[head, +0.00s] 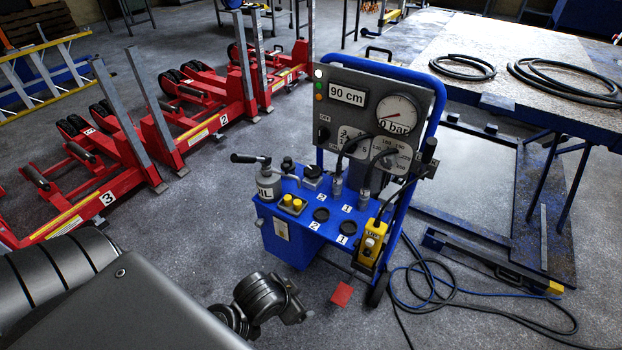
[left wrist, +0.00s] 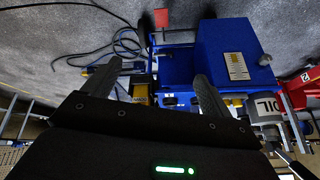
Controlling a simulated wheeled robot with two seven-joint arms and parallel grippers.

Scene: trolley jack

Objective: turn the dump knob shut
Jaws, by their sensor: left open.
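The blue jack power unit (head: 287,248) stands mid-floor with a grey gauge panel (head: 370,115) reading 90 cm and 0 bar. I cannot tell which is the dump knob. My left gripper (head: 300,312) is low in front of the unit, apart from it. In the left wrist view its fingers (left wrist: 152,85) are spread with nothing gripped, and the unit (left wrist: 232,50) appears upside down beyond them. My right gripper is out of view.
An OIL canister (head: 268,182) with a lever stands on the unit's left. A yellow pendant (head: 371,243) hangs on its right side. Red lifts (head: 180,130) stand left; a platform (head: 540,55) is right.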

